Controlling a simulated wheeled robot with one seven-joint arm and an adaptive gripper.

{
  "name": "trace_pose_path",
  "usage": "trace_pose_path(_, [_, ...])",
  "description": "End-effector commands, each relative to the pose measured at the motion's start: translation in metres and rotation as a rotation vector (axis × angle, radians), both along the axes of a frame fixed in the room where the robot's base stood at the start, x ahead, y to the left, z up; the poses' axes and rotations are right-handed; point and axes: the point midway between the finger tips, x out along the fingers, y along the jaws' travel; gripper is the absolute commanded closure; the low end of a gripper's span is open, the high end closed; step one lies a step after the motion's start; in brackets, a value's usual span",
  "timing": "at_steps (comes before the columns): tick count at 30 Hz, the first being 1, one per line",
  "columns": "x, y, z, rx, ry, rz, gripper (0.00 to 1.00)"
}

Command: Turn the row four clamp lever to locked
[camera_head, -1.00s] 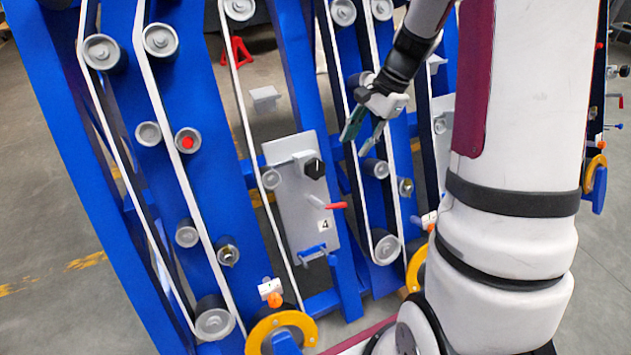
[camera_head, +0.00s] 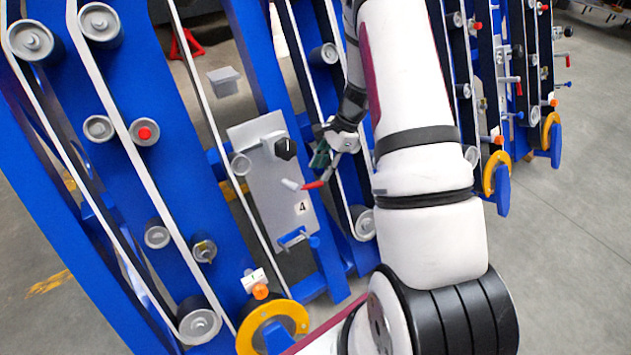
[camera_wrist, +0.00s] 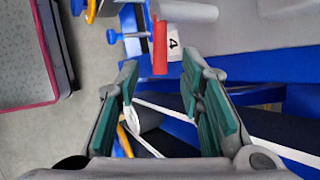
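The row four clamp lever has a red handle (camera_head: 313,185) on a grey pivot, mounted on a light grey plate (camera_head: 268,190) with a "4" label (camera_head: 302,207) just below it. In the wrist view the red handle (camera_wrist: 160,46) hangs at the top, ahead of and between my fingers, with the "4" label (camera_wrist: 173,42) beside it. My gripper (camera_wrist: 160,95) is open, its green-padded fingers apart with nothing between the pads. In the head view my gripper (camera_head: 325,160) is just above and right of the red handle; whether they touch is unclear there.
A black knob (camera_head: 286,148) sits above the lever and a blue handle (camera_head: 295,240) below it. Rollers with white belts (camera_head: 215,130) flank the plate. A yellow ring (camera_head: 272,325) is at the bottom. Blue frame posts stand close behind my gripper.

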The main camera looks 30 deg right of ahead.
Motion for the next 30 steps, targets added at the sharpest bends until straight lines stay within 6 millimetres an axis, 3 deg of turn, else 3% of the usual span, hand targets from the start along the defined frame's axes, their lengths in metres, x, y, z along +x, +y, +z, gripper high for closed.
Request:
trace_pose_path(3, [0.002,0.009,-0.022,0.001,0.002,0.001,0.65])
trace_pose_path(9, [0.005,0.017,-0.044,0.001,0.001,0.0,0.65])
trace_pose_path(22, [0.006,0.021,-0.05,0.0,0.0,0.001,0.65])
trace_pose_path(27, [0.006,0.021,-0.05,0.0,0.0,0.001,1.0])
trace_pose_path(30, [0.006,0.021,-0.05,0.0,0.0,0.001,1.0])
